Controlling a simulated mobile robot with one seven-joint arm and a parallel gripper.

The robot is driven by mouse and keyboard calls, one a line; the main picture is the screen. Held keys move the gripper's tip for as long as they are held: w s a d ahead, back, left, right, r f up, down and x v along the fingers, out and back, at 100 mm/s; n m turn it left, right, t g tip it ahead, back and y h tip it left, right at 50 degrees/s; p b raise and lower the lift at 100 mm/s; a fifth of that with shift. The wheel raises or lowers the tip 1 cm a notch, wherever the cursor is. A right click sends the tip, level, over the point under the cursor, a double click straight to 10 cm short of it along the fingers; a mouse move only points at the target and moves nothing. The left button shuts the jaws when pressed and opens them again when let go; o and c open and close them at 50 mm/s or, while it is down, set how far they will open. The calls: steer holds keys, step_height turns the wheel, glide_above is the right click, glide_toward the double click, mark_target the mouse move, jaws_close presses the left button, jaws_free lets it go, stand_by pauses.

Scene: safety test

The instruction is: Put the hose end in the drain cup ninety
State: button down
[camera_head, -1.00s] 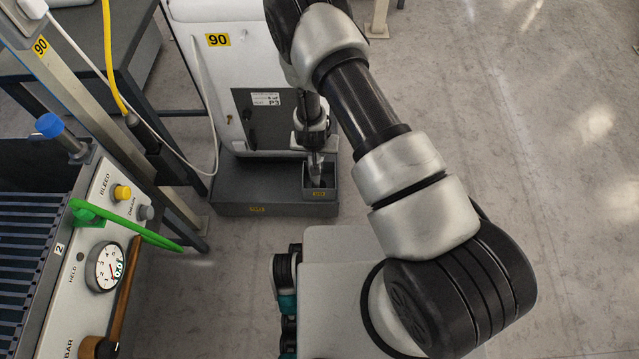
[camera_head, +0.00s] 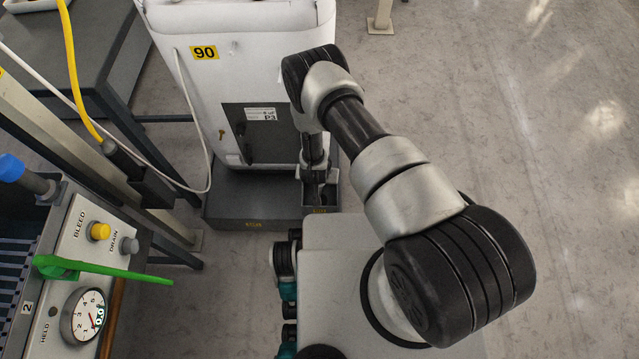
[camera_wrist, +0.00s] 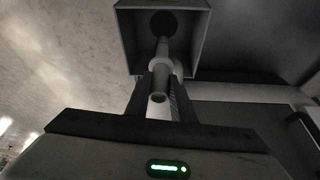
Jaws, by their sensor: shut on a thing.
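The drain cup (camera_head: 333,202) is a small grey square box at the front right of the dark base under the white cabinet marked 90 (camera_head: 205,53). In the wrist view the cup (camera_wrist: 125,38) has a round dark hole in it. My gripper (camera_wrist: 163,85) is shut on the hose end (camera_wrist: 160,72), a grey tube held between the two fingers. The narrow far part of the tube lies over the cup's interior, pointing at the hole. I cannot tell whether its tip is inside the hole. In the head view my wrist mostly hides the hose end.
The cabinet's dark panel (camera_head: 262,134) labelled P3 is just behind my gripper. On the left stand a panel with a yellow BLEED button (camera_head: 100,231), a green lever (camera_head: 100,268) and a gauge (camera_head: 85,315). A thin white cord (camera_head: 207,150) hangs left of the cabinet. Floor at right is clear.

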steer(key=shift+f+b, duration=0.55)
steer(key=shift+f, duration=1.3)
steer(key=shift+f, duration=0.1)
steer(key=shift+f, duration=0.1)
steer(key=c, duration=1.5)
jaws_free()
steer(key=shift+c, duration=0.2)
